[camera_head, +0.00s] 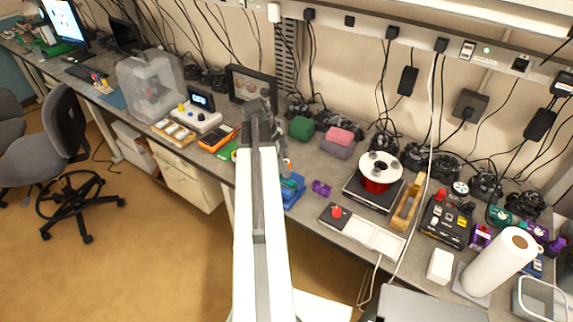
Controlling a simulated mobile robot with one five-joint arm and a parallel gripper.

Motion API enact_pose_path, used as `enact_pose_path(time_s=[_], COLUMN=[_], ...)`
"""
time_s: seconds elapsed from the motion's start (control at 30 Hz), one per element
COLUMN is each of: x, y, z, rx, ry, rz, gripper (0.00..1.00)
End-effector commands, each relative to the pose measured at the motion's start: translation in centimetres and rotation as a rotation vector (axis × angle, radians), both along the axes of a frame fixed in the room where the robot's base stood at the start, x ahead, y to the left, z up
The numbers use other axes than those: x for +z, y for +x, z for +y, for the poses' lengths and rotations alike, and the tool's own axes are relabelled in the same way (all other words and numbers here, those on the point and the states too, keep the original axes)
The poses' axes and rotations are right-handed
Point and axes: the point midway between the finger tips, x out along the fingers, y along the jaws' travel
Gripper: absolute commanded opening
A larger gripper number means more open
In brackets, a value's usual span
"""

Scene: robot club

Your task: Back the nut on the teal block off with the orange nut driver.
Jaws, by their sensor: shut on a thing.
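My gripper (284,166) is at the far end of my arm, over the workbench, small and partly hidden by my own arm links. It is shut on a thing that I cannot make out. A small teal block (291,184) shows just below it, at a blue holder (296,196). I cannot tell whether the held thing touches the block. The nut is too small to see. I cannot pick out the orange nut driver for sure.
Green (301,128) and pink (340,135) blocks stand behind. An orange-and-black box (217,138) lies left. Cables hang along the wall.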

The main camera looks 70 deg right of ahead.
Motion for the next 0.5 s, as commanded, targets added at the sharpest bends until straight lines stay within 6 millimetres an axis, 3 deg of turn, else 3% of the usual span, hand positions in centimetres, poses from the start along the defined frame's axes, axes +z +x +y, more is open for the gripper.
enact_pose_path(time_s=[0.5], x=[1.5], y=[0.0], z=[-0.1], rx=[-0.005], ry=[0.002], rz=[0.000], gripper=[0.00])
